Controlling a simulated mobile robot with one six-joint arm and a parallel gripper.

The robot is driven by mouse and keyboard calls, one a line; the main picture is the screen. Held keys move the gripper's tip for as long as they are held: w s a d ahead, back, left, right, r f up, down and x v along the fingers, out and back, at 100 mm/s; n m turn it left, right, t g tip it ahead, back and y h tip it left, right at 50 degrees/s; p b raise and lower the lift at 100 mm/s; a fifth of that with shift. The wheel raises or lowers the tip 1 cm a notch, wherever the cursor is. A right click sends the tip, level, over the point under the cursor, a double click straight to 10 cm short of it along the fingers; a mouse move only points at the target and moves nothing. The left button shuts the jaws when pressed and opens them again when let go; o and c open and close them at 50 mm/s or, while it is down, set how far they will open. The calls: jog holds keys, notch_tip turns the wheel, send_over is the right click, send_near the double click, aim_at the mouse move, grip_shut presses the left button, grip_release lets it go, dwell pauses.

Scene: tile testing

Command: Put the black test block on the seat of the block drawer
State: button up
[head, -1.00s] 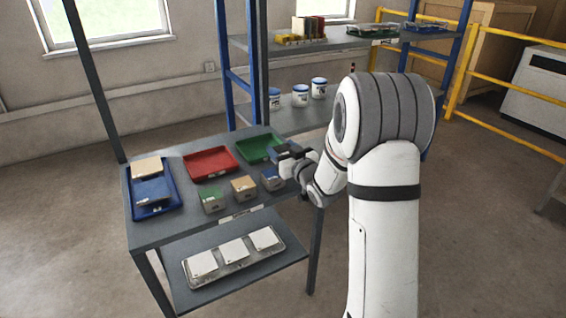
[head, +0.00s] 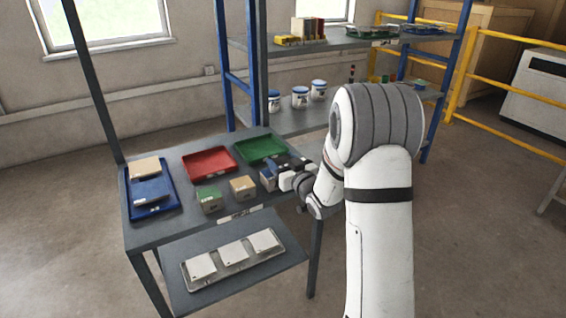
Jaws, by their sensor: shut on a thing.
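My gripper (head: 283,165) is over the right front part of the grey table (head: 160,231), beside the small blue box (head: 266,181), which it partly hides. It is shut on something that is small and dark. I cannot clearly separate the black test block from the dark gripper parts. I cannot tell which thing is the block drawer, and its seat is not visible.
A green box (head: 209,200) and a tan box (head: 243,188) stand in front. White tiles lie on the shelf below.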

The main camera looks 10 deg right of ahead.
jog(key=o, duration=1.2)
jog(key=shift+o, duration=0.2)
